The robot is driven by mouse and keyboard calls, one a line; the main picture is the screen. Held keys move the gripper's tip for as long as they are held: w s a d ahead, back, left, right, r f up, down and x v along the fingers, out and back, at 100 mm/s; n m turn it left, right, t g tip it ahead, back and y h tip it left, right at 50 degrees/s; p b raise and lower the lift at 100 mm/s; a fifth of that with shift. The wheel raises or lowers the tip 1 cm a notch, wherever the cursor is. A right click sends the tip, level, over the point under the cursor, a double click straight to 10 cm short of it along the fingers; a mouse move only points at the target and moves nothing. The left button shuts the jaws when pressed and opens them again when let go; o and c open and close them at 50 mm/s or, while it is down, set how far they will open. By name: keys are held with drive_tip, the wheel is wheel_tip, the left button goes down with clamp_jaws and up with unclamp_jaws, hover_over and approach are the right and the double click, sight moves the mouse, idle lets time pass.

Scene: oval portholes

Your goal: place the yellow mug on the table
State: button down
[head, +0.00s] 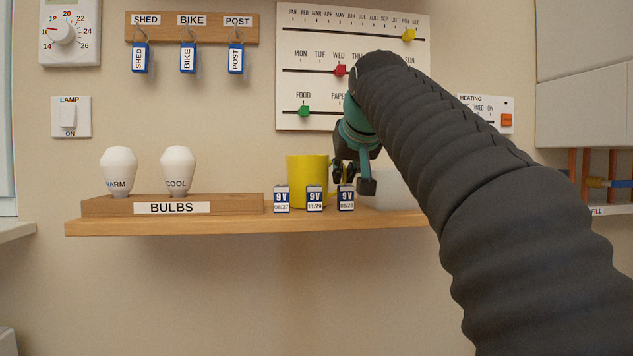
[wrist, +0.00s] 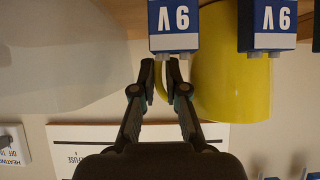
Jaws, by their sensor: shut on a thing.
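The yellow mug (head: 306,168) is upright at the wooden shelf (head: 180,224), behind a row of small 9V batteries that hide part of its lower side. I cannot tell whether its base touches the shelf. My gripper (head: 352,180) is at the mug's right side in the head view. In the wrist view, which is upside down, my gripper (wrist: 160,72) is shut on the handle of the yellow mug (wrist: 232,80), with a finger on each side of it. No separate table shows.
Three 9V batteries (head: 315,199) stand close in front of the mug. A bulb rack (head: 240,203) with two bulbs is to the left. A pale translucent container (head: 398,190) is right of my gripper. A slider board (head: 290,120) hangs on the wall behind.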

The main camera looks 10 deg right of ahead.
drive_tip(key=shift+r, duration=0.1)
wheel_tip(320, 180, up, 10)
drive_tip(key=p, duration=0.3)
drive_tip(key=shift+f+p, duration=0.2)
drive_tip(key=shift+p, duration=0.1)
